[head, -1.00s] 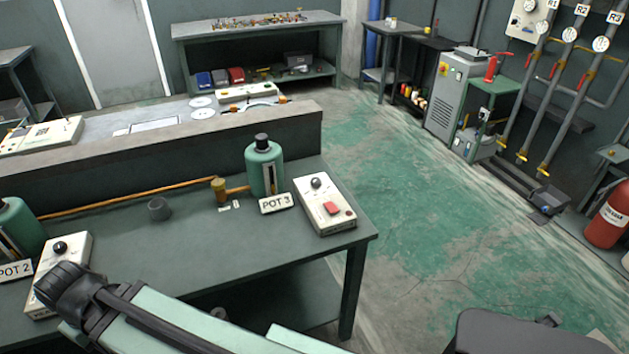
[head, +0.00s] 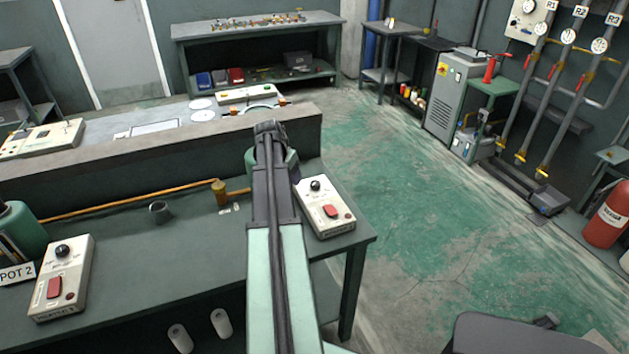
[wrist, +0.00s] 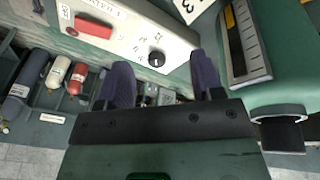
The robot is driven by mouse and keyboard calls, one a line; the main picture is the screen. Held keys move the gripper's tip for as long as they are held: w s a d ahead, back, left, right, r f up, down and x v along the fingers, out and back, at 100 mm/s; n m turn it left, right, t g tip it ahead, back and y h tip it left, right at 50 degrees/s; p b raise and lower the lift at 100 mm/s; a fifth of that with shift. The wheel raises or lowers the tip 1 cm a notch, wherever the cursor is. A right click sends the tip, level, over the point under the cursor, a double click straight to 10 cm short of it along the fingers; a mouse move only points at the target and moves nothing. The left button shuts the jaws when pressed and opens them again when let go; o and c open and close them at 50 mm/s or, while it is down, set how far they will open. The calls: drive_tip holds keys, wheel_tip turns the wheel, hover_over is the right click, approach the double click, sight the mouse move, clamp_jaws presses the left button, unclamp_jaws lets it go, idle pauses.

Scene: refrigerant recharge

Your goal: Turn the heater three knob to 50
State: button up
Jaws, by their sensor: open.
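The heater three box (head: 325,210), white with a red switch, stands at the right end of the bench. Its black knob (head: 315,186) is at the top of its face. In the wrist view the box (wrist: 135,20) is at top, the red switch (wrist: 93,25) at left and the black knob (wrist: 156,58) at centre. My gripper (wrist: 160,62) is open. Its fingertips appear on either side of the knob, with visible gaps; I cannot tell if they reach down around it. The knob's setting is too small to read. In the head view my arm hides the gripper.
The green pot 3 (wrist: 285,50) stands close to the right of my gripper in the wrist view; my arm mostly covers it in the head view. Another heater box (head: 60,278) sits beside pot 2 at left. An orange pipe (head: 125,203) runs along the bench.

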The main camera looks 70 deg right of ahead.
sight(315, 183)
drive_tip(key=s+d+m+h, duration=0.1)
drive_tip(key=s+d+m, duration=0.1)
drive_tip(key=d+m, duration=0.55)
drive_tip(key=shift+g, duration=0.4)
drive_tip(key=b+x, duration=1)
drive_tip(key=shift+s+d+f, duration=0.1)
drive_tip(key=shift+s+d, duration=0.15)
drive_tip(key=shift+d, duration=0.2)
drive_tip(key=shift+r, duration=0.2)
drive_tip(key=shift+c, duration=0.2)
drive_tip(key=c, duration=0.8)
drive_tip(key=shift+n, duration=0.25)
drive_tip(key=shift+c, duration=0.2)
